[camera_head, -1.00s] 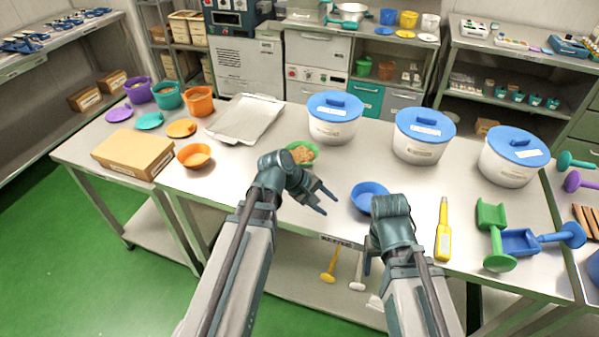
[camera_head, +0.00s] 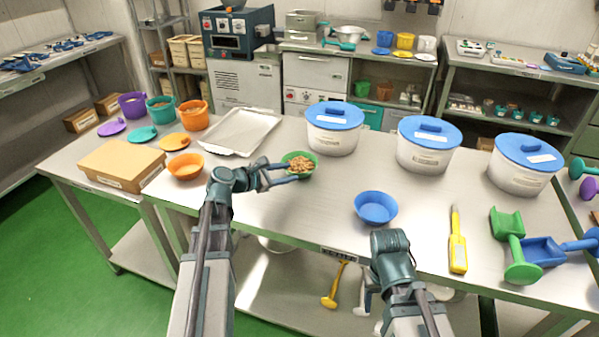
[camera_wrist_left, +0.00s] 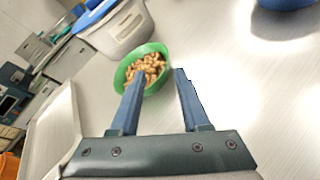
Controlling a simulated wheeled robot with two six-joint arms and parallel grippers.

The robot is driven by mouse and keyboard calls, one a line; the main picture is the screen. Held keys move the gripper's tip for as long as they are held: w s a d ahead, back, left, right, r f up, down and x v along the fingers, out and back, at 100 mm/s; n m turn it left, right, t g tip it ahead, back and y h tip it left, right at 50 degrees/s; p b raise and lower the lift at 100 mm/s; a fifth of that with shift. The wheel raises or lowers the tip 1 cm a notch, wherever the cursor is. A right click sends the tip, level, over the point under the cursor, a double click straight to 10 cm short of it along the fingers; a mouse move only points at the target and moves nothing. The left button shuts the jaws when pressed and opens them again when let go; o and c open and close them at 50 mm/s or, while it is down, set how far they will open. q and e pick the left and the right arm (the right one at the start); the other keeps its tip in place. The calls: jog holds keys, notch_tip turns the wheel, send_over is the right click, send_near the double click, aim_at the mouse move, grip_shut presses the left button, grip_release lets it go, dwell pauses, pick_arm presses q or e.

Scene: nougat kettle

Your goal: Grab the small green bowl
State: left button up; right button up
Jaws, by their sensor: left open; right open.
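The small green bowl (camera_head: 311,171), filled with brown nuts, stands upright on the steel table in front of a white tub. My left gripper (camera_head: 290,172) is open at the bowl's near left side. In the left wrist view the bowl (camera_wrist_left: 124,73) lies just beyond the fingers. The left finger overlaps its near edge in the picture, and the right finger is off to its right over bare table. I cannot tell whether a finger touches the bowl. My right wrist shows at the table's front edge, but its fingers are hidden.
A blue bowl (camera_head: 376,208) stands to the right. White tubs with blue lids (camera_head: 334,115) stand behind. A metal tray (camera_head: 240,131) and an orange bowl (camera_head: 186,166) lie to the left. A yellow tool (camera_head: 457,245) and green scoop (camera_head: 514,250) lie at right.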

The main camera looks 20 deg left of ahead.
aim_at(308, 172)
pick_arm(q)
jog(key=shift+b+x, duration=0.4)
jog(key=shift+x, duration=1.45)
jog(key=b+x, duration=0.1)
jog(key=x, duration=0.1)
jog(key=b+x, duration=0.1)
jog(key=x, duration=0.2)
jog(key=shift+d+f, duration=0.2)
jog(key=shift+d, duration=0.15)
jog(key=shift+s+r, duration=0.1)
jog(key=shift+s, duration=0.05)
grip_shut()
